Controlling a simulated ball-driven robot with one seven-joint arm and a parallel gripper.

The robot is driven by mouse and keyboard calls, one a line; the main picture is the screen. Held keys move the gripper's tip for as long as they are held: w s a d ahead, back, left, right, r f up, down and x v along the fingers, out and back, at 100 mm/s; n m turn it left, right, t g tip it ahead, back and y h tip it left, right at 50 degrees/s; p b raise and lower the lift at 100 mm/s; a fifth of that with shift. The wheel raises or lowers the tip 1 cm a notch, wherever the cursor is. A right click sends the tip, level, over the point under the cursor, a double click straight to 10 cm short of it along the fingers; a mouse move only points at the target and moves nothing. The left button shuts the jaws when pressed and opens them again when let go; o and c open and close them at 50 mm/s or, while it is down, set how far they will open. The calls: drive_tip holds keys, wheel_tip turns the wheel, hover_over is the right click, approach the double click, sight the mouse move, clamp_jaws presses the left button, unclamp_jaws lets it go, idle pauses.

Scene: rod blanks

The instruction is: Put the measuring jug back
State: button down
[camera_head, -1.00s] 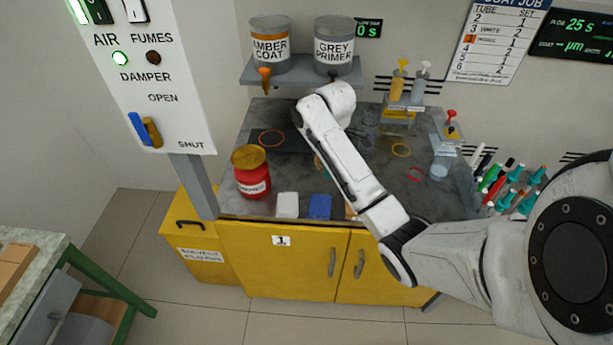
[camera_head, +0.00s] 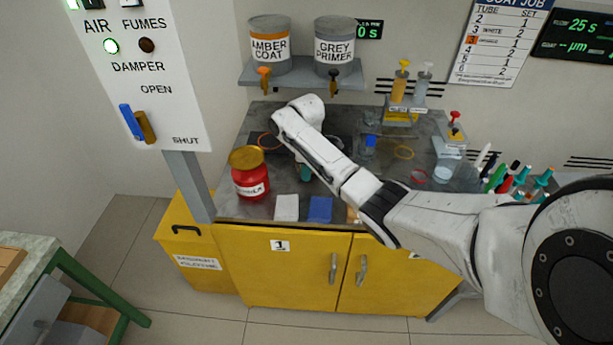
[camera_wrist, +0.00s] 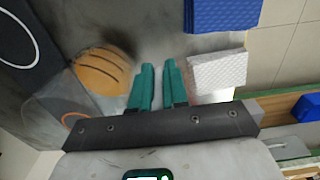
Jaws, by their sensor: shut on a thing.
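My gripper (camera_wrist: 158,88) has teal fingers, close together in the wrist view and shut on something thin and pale. A clear vessel with an amber patch (camera_wrist: 101,72) is just left of the fingers; it looks like the measuring jug, held by its side or handle, though its outline is faint. I cannot tell whether it touches the bench. In the head view only a bit of teal finger (camera_head: 305,173) shows below my arm, above the bench, and the jug is hidden there.
A red jar (camera_head: 250,177) stands left of a white cloth (camera_head: 287,207) and a blue cloth (camera_head: 320,208) at the bench's front edge. An orange ring (camera_head: 268,141) marks the bench behind. Amber coat (camera_head: 269,48) and grey primer (camera_head: 334,50) tanks sit on the shelf.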

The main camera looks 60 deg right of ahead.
drive_tip(key=shift+s+f, duration=0.1)
drive_tip(key=shift+f, duration=1)
drive_tip(key=shift+f, duration=0.1)
drive_tip(key=c, duration=1.1)
unclamp_jaws()
